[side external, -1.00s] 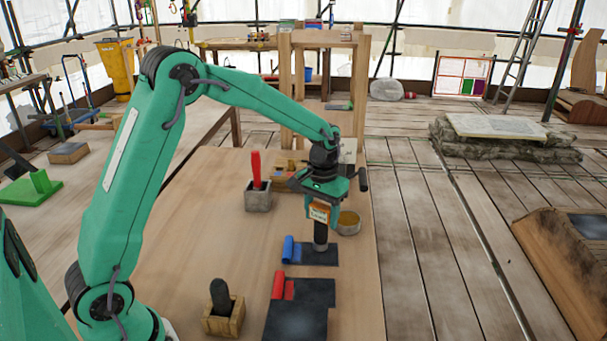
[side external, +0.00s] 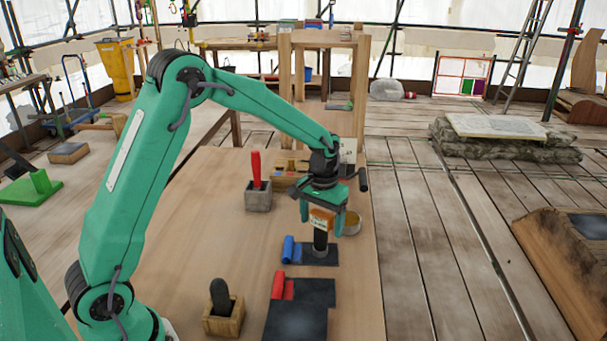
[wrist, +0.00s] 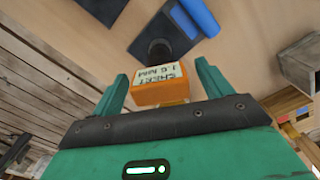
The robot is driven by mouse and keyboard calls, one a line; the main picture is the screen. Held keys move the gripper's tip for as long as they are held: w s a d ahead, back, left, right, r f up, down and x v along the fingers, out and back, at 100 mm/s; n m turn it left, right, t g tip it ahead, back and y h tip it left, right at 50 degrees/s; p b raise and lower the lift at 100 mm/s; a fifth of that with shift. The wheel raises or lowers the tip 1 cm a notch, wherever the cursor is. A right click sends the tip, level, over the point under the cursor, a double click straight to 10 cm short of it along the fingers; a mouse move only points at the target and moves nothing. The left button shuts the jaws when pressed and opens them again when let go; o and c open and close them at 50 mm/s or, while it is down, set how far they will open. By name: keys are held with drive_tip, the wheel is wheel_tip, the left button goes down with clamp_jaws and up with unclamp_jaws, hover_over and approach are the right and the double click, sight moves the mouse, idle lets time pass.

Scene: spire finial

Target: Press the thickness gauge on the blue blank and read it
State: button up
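The thickness gauge (side external: 320,221) has an orange body and a black foot. It stands on the dark sheet with the blue roll, the blue blank (side external: 332,256). In the wrist view the gauge (wrist: 160,86) shows a pale display that seems to read "SHEET 1.0 MM", upside down. My gripper (side external: 322,222) is around the gauge with its fingers spread. In the wrist view a gap shows between the gauge and each finger of my gripper (wrist: 163,90). The blue roll (side external: 288,249) lies at the sheet's left edge. The foot hides part of the sheet.
A dark sheet with a red roll (side external: 278,285) lies nearer the camera. A grey block (side external: 258,200) holds a red-handled tool. A wooden block (side external: 223,319) holds a dark tool.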

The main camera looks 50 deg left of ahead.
drive_tip(key=shift+r, duration=0.1)
drive_tip(key=shift+r, duration=3.8)
drive_tip(key=shift+s+r, duration=0.4)
drive_tip(key=shift+r, duration=0.1)
drive_tip(key=s+d+r+m+t, duration=0.1)
drive_tip(key=s+r+t, duration=0.2)
drive_tip(key=s+r, duration=0.7)
drive_tip(key=s+d+f+m+t, duration=0.1)
drive_tip(key=s+f+m+t, duration=0.1)
drive_tip(key=s, duration=1.2)
drive_tip(key=shift+s+f+t, duration=0.2)
drive_tip(key=shift+t, duration=0.1)
drive_tip(key=shift+w, duration=0.1)
